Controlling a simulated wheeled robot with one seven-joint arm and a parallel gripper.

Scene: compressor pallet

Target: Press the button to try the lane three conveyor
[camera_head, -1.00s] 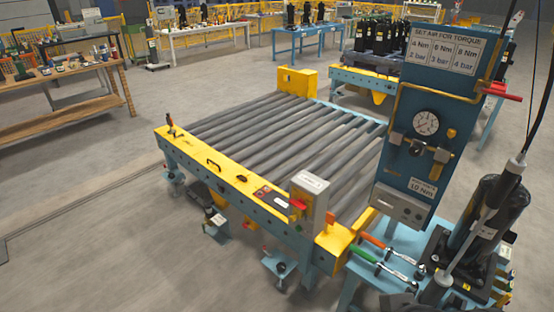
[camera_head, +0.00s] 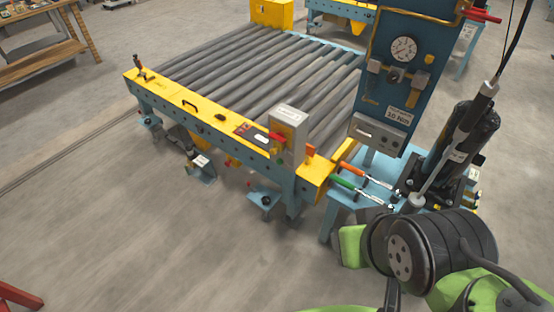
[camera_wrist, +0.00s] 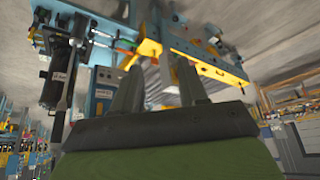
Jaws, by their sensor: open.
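The roller conveyor (camera_head: 225,65) has grey rollers and a yellow front rail over a blue frame. A grey box (camera_head: 288,128) with a white label stands at the rail's right part, with a red part (camera_head: 278,141) at its side. That view is upside down, with the conveyor's yellow and blue rail (camera_wrist: 215,65) beyond the fingers. In the head view the gripper itself does not show.
Right of the conveyor stands a blue gauge panel (camera_head: 408,58). A small blue table (camera_head: 338,206) holds orange-handled (camera_head: 348,167) and green-handled tools (camera_head: 345,184) and a black cylinder (camera_head: 470,140). My arm is close to this table. The floor in front is clear.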

